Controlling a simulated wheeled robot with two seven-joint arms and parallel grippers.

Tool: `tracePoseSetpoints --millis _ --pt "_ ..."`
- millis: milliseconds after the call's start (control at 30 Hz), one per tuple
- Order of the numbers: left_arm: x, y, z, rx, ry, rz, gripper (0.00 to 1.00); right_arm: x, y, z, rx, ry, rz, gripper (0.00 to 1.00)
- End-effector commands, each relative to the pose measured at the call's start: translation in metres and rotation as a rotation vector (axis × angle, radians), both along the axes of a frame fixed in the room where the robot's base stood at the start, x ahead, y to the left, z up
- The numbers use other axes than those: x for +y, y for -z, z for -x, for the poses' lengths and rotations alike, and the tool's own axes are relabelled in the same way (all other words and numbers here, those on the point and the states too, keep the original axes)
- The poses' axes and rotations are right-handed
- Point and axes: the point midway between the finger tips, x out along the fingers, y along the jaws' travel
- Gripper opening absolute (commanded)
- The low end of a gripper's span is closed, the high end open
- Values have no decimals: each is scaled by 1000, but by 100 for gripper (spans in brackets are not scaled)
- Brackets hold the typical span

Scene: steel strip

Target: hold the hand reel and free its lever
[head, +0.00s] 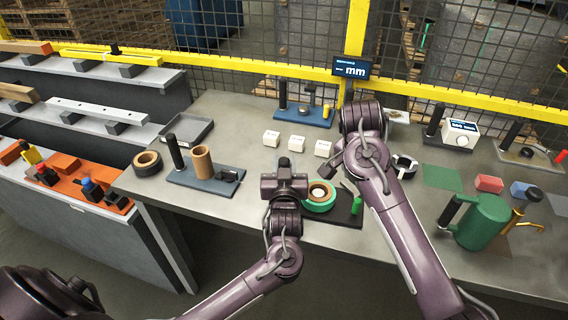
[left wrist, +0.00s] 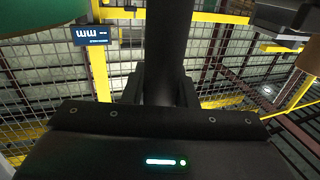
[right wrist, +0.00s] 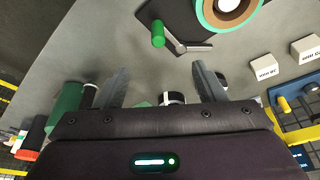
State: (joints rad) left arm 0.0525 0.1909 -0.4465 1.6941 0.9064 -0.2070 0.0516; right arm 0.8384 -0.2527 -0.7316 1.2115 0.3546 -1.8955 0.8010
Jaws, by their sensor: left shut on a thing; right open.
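The hand reel has a green ring around a tan core (head: 320,196) on a dark base plate (head: 347,219). My left gripper (head: 284,178) is shut on its upright black grip (left wrist: 165,45), whose top (head: 284,162) just shows in the head view. A green knob (head: 357,204) stands at the plate's right side. In the right wrist view, the green knob (right wrist: 158,34) sits beside a metal lever (right wrist: 190,47), with the reel above them. My right gripper (right wrist: 160,85) is open and empty, with knob and lever beyond its fingers. Its fingers are hidden in the head view.
White labelled boxes (head: 298,143) stand behind the reel. A blue stand with a brown cylinder (head: 202,161) is to the left, beside a tape roll (head: 147,163). A green can (head: 482,222) stands to the right. A yellow-railed mesh fence (head: 250,66) closes the back.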

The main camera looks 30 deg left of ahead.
Motion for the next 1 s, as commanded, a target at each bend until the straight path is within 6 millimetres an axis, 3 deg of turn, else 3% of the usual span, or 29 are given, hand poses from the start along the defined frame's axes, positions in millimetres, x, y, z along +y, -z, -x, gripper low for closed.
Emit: tracePoseSetpoints --millis 367,733,800,1000 --pt "0 3 0 8 1 0 0 0 10 0 1 0 0 64" --pt "0 3 0 8 1 0 0 -2 75 0 4 -7 1 64" --pt "0 3 1 8 1 0 0 -20 73 -5 0 -125 -2 64" --pt "0 3 1 8 0 0 0 -47 71 -29 0 -421 -4 64"
